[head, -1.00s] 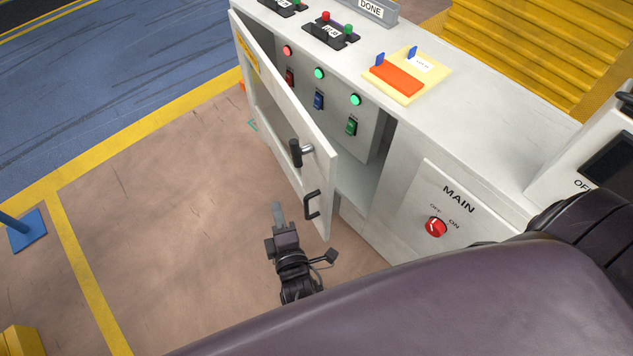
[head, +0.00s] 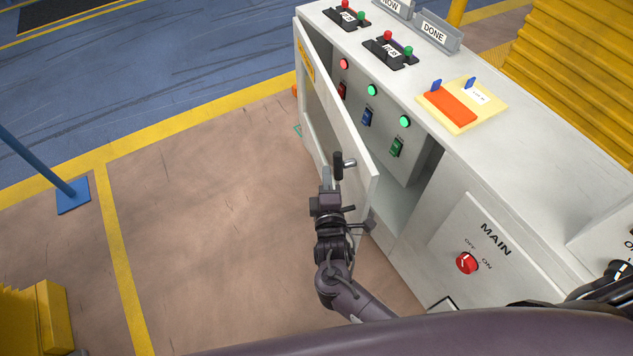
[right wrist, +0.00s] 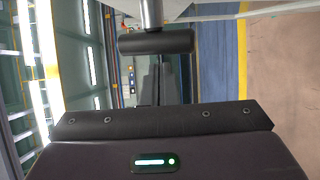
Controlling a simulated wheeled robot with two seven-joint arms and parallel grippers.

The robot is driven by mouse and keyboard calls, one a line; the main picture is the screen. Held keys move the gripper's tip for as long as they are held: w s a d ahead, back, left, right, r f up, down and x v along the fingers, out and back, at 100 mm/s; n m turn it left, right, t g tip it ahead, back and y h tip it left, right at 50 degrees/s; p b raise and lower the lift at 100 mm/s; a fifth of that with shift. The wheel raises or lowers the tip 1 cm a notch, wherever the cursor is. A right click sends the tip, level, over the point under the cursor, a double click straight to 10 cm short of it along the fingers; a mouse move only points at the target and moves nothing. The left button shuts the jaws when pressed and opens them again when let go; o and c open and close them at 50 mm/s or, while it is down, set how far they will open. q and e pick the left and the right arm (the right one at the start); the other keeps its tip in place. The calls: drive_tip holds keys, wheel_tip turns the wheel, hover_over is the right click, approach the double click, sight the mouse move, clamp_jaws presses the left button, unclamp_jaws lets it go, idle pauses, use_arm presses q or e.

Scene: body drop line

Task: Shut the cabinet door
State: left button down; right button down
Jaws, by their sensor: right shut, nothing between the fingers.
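The cabinet door (head: 352,150) is a pale panel standing partly open. Its hinged side is at the far left and its free edge toward me, with a gap to the cabinet (head: 440,215). A black latch handle (head: 338,165) on a silver stem sticks out of its outer face; it also shows as a dark bar in the right wrist view (right wrist: 156,42). My right gripper (head: 327,175) is shut and empty in front of the door's outer face, close to the latch handle. I cannot tell whether they touch. The lower pull handle is hidden behind my gripper. My left gripper is not in view.
Inside the opening is a panel with lamps and switches (head: 385,130). The MAIN panel (head: 475,245) with a red knob is right of the opening. A blue post (head: 72,195) stands at the left. The floor (head: 220,200) left of the door is clear.

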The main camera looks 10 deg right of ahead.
drive_tip(key=shift+d, duration=0.2)
drive_tip(key=d, duration=0.3)
drive_tip(key=d+n+y+p, duration=0.1)
drive_tip(key=d, duration=0.2)
drive_tip(key=d+y+p, duration=0.1)
drive_tip(key=d, duration=0.2)
drive_tip(key=shift+w+d+n, duration=0.2)
drive_tip(key=shift+w+n, duration=0.05)
drive_tip(key=shift+n, duration=0.05)
drive_tip(key=shift+y, duration=0.3)
drive_tip(key=d, duration=0.4)
drive_tip(key=w+d, duration=0.1)
drive_tip(key=shift+d+f, duration=0.1)
drive_tip(key=shift+d, duration=0.3)
